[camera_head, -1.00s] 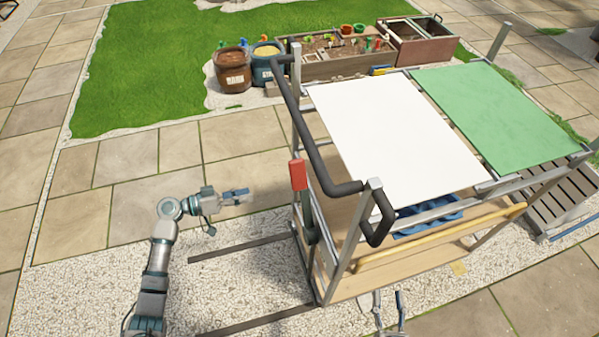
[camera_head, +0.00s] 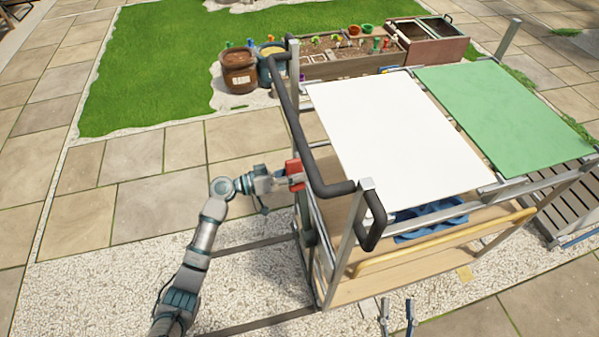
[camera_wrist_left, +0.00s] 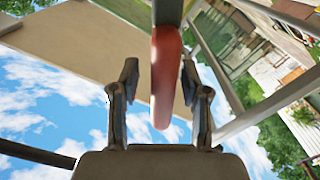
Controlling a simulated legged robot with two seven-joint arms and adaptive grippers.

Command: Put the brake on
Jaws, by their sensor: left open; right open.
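The brake lever has a red grip (camera_head: 295,173) and stands on the near left side of the metal cart (camera_head: 352,240), beside the black push handle. My left gripper (camera_head: 284,178) is at the red grip, coming from the left. In the left wrist view the red grip (camera_wrist_left: 166,75) lies between the two spread fingers of the left gripper (camera_wrist_left: 160,95), with a gap visible on either side. The lower part of the lever is partly hidden behind the cart frame. My right gripper (camera_head: 397,315) is open and empty at the bottom edge, below the cart.
The black push handle (camera_head: 320,185) curves close to the right of the red grip. A white panel (camera_head: 395,135) and a green panel (camera_head: 505,120) cover the cart's top. A blue tray (camera_head: 430,220) sits beneath. Paving left of the cart is clear.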

